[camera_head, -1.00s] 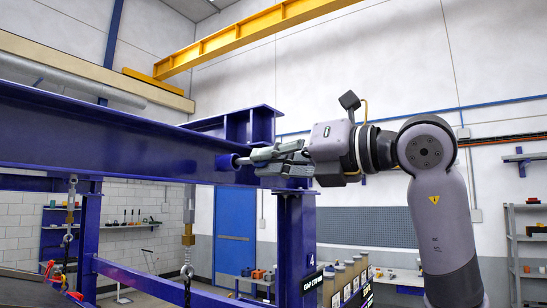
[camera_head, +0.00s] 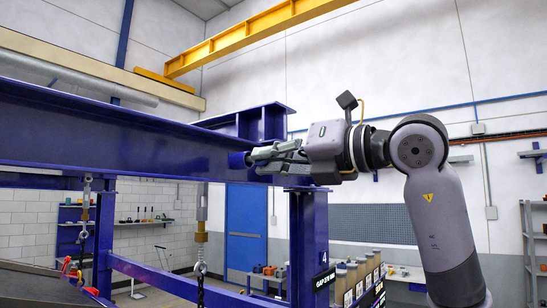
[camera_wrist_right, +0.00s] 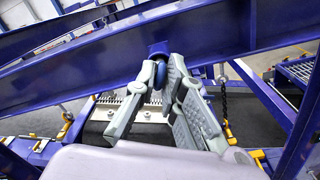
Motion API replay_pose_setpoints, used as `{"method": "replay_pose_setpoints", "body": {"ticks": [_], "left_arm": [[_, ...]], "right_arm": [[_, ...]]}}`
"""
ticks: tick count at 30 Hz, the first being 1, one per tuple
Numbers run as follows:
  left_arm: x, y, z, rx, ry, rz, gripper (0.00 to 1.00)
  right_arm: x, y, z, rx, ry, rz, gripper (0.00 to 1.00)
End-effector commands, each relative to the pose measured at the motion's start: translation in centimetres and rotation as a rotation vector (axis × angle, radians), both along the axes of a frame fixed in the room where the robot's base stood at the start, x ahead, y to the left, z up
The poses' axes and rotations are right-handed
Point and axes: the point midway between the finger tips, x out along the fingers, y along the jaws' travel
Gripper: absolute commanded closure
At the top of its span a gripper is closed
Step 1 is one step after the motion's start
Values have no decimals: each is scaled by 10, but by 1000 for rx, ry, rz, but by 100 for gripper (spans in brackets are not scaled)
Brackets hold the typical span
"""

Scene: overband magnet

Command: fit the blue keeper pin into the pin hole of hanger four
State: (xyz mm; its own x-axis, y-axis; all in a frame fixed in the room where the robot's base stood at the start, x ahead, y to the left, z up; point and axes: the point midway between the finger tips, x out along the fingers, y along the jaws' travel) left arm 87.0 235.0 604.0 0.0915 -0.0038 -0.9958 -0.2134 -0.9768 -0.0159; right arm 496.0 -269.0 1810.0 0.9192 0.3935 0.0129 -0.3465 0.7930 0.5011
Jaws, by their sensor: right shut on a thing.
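The blue keeper pin (camera_head: 237,160) is between the fingertips of my right gripper (camera_head: 256,158), its blue end pointing left at the side of the big blue beam (camera_head: 120,130). In the right wrist view, the shut right gripper (camera_wrist_right: 167,75) grips the pin (camera_wrist_right: 158,52), whose far end meets or overlaps the beam's face (camera_wrist_right: 215,28). The pin hole is hidden behind the pin and fingers, so I cannot tell whether the tip is inside it. A white "4" marks the blue post (camera_head: 320,225) below. My left gripper is not in view.
A hanger rod with chain (camera_head: 201,235) hangs left of the post, another (camera_head: 86,210) further left. A short blue beam piece (camera_head: 262,122) stands on top behind the gripper. Open room lies right of my arm.

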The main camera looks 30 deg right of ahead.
Motion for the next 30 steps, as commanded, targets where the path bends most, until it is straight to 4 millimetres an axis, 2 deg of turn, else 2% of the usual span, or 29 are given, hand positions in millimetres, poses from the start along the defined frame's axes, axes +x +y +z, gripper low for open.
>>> {"method": "replay_pose_setpoints", "body": {"ticks": [17,18,28,30], "left_arm": [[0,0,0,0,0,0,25],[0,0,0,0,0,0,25],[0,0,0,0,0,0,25],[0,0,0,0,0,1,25]], "right_arm": [[8,4,0,-1,0,0,100],[8,4,0,-1,0,0,89],[8,3,0,-1,0,0,67],[8,3,0,-1,0,0,67]]}}
